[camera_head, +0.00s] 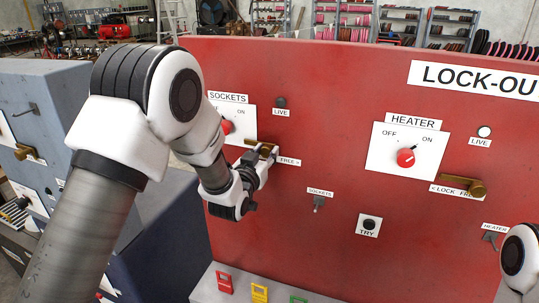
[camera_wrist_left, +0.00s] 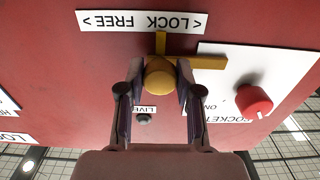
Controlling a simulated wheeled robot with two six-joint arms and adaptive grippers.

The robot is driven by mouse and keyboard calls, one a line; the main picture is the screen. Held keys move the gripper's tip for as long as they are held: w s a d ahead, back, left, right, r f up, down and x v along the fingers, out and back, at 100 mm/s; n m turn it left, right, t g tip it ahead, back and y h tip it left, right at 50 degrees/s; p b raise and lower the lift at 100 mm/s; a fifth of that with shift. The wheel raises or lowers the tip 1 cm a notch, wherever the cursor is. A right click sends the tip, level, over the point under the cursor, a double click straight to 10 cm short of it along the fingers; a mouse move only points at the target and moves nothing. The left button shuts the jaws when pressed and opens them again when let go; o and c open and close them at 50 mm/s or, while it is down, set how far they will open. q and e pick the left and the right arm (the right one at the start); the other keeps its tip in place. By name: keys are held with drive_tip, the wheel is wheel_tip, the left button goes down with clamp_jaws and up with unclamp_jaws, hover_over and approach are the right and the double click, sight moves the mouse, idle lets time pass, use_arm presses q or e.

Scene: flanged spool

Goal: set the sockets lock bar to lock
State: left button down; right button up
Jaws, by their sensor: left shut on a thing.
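The sockets lock bar (camera_wrist_left: 208,62) is a brass bar with a round knob (camera_wrist_left: 160,76) on the red panel, under the SOCKETS dial plate (camera_head: 241,115). My left gripper (camera_head: 264,156) is at the bar in the head view. In the left wrist view my left gripper (camera_wrist_left: 160,80) has its fingers closed around the knob from both sides. A small brass pointer (camera_wrist_left: 160,42) reaches to the LOCK/FREE label (camera_wrist_left: 140,21), near its middle. In the head view my gripper covers the LOCK end of that label, and FREE shows. My right gripper is not in view.
The SOCKETS red dial (camera_wrist_left: 253,100) is close beside the bar. The HEATER dial (camera_head: 406,157) and heater lock bar (camera_head: 463,185) are further right. A sockets toggle (camera_head: 319,202) and TRY button (camera_head: 369,224) sit below. Coloured tags (camera_head: 260,292) lie on the ledge below the panel.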

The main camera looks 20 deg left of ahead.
use_arm(q)
drive_tip(key=c, duration=0.8)
unclamp_jaws()
drive_tip(key=shift+a, duration=0.15)
drive_tip(key=shift+o, duration=0.2)
drive_tip(key=shift+a, duration=0.35)
drive_tip(key=shift+d, duration=0.2)
drive_tip(key=s, duration=1.2)
drive_tip(key=shift+a, duration=0.35)
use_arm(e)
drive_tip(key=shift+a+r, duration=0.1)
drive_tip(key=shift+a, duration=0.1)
